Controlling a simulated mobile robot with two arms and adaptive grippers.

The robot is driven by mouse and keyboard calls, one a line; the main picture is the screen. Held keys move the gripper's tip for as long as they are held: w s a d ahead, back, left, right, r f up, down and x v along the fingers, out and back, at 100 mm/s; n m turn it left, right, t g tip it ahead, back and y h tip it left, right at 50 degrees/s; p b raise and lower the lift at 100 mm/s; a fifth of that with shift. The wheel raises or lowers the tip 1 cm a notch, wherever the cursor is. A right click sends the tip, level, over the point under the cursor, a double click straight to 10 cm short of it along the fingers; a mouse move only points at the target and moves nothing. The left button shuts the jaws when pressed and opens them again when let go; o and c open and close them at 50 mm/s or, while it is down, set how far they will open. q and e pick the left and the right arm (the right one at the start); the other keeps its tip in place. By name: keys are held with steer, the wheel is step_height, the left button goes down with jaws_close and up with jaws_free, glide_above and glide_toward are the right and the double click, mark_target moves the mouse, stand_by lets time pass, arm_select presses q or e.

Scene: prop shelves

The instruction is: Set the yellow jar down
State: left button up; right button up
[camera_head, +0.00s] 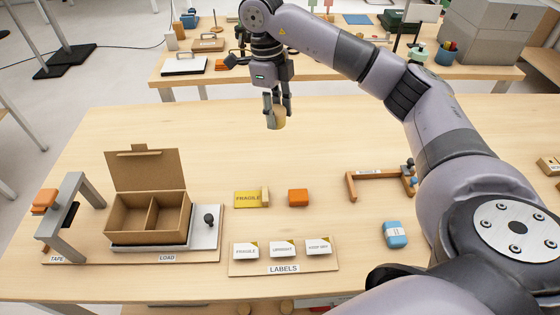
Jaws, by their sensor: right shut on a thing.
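The yellow jar (277,121), a small tan-yellow cylinder, is in my right gripper (277,107). The fingers are shut on its upper part and point down. The jar hangs over the far part of the light wooden table (330,130). I cannot tell how high its base is above the table. My left gripper is not in view.
An open cardboard box (147,214) with two compartments stands on the load board at left, beside a grey tape stand (72,215). A yellow "FRAGILE" card (247,199), an orange block (298,197), a labels board (285,268) and a blue block (395,234) lie nearer. The table's far middle is clear.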

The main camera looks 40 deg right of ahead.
glide_above(278, 170)
step_height(278, 170, down, 12)
steer(key=shift+w+a+f, duration=0.15)
steer(key=shift+f, duration=0.1)
step_height(278, 170, down, 4)
steer(key=shift+r+p, duration=0.1)
steer(key=shift+p, duration=0.35)
steer(key=shift+f, duration=0.3)
steer(key=shift+f, duration=0.2)
steer(key=o, duration=1.2)
steer(key=shift+r, duration=0.1)
